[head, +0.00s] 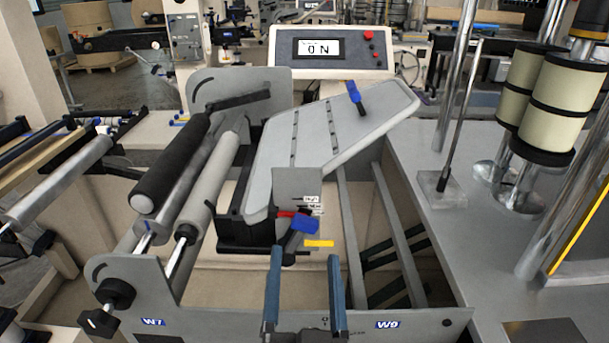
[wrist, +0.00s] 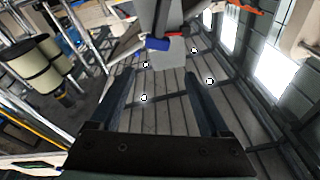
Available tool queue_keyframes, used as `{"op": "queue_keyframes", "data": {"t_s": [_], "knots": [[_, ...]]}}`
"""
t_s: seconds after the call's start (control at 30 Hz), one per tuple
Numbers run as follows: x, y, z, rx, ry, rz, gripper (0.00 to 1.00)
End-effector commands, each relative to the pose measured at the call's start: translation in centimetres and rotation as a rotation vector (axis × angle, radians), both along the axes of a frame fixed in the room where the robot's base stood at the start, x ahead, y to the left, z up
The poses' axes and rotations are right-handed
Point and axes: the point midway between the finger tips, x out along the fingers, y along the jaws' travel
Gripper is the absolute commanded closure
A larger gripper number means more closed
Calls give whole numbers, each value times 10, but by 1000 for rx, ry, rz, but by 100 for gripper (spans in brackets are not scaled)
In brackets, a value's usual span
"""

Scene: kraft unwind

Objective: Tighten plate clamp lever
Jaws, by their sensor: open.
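A slanted grey plate (head: 345,125) stands in the middle of the head view. A black clamp lever with a blue end (head: 305,225) sits at its lower front, beside a small red part (head: 288,213) and a yellow tab (head: 319,243). A second blue-and-black lever (head: 355,95) is on the plate's upper right. My gripper (head: 305,256) is open and empty, its fingers just in front of and below the lower lever, apart from it. In the wrist view, a blue lever end (wrist: 157,44) shows beyond the fingertips (wrist: 160,76), near the gap between them.
A display reading "0 N" (head: 320,48) stands behind the plate. Black and grey rollers (head: 172,160) lie to the left, with a front side plate (head: 135,272) and knobs. Upright posts and stacked cream rolls (head: 556,105) stand right. Frame rails (head: 405,235) run beside my gripper.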

Motion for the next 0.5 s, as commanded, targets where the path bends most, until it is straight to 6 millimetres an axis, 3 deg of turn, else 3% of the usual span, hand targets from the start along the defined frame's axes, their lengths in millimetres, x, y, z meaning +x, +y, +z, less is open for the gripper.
{"op": "queue_keyframes", "data": {"t_s": [0.03, 0.3, 0.5], "knots": [[-6, 0, 13, 16, 38, 2, 20], [-38, 2, 2, 88, 164, 4, 20], [-48, 2, -5, 111, 196, 4, 20]]}}
